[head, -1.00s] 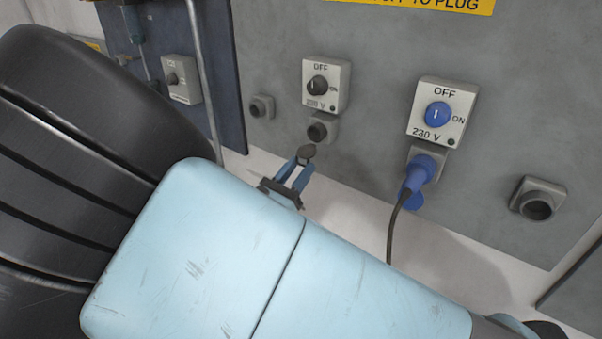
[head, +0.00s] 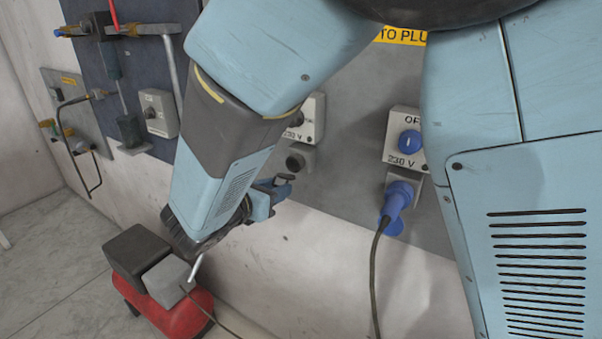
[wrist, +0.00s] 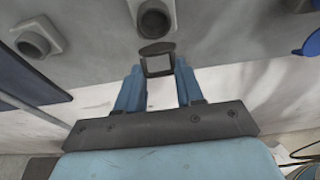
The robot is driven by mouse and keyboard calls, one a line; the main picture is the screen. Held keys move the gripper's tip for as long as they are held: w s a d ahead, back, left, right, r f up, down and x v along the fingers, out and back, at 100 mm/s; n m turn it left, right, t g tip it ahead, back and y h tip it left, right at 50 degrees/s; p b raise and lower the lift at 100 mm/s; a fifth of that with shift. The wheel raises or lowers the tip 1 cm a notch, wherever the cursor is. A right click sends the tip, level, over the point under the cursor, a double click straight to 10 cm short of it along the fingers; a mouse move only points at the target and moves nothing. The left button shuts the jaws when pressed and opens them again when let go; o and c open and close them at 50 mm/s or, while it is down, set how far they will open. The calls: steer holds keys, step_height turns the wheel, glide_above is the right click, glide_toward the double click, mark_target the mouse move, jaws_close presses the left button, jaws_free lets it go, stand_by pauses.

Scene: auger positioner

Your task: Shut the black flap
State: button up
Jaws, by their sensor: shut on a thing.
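The black flap (wrist: 157,47) is a small dark disc just below a grey round socket (wrist: 153,18) in the wrist view. It hangs open, away from the socket's mouth. My gripper (wrist: 158,66) has its blue fingers on either side, with the dark tips closed on the flap. In the head view, my gripper (head: 277,185) is low and left of the socket (head: 300,158), with the dark flap (head: 285,178) at its tips. My arm partly covers this area, and the exact contact is hard to see.
A blue plug (head: 398,200) with a hanging cable sits under the right 230 V switch box (head: 406,137). Another grey socket (wrist: 38,38) is at left in the wrist view. A red object (head: 180,312) with grey blocks stands on the floor at lower left.

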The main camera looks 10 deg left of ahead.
mark_target(287, 175)
steer(key=r+g, duration=0.1)
steer(key=r+g+y, duration=0.1)
steer(key=g, duration=0.1)
steer(key=w+r+g, duration=0.1)
steer(key=g, duration=0.1)
steer(key=shift+w+d+r+y, duration=0.1)
steer(key=shift+d+r+y, duration=0.05)
steer(key=shift+d+y, duration=0.25)
steer(key=shift+w+d+r+g+y, duration=0.15)
steer(key=shift+w+r+g+y, duration=0.3)
steer(key=shift+g, duration=0.6)
steer(key=shift+w+d+r+g+y, duration=0.1)
steer(key=shift+w+r+g+y, duration=0.3)
steer(key=shift+g, duration=0.65)
steer(key=shift+s, duration=0.1)
steer(key=o, duration=1)
steer(key=shift+a+r, duration=0.1)
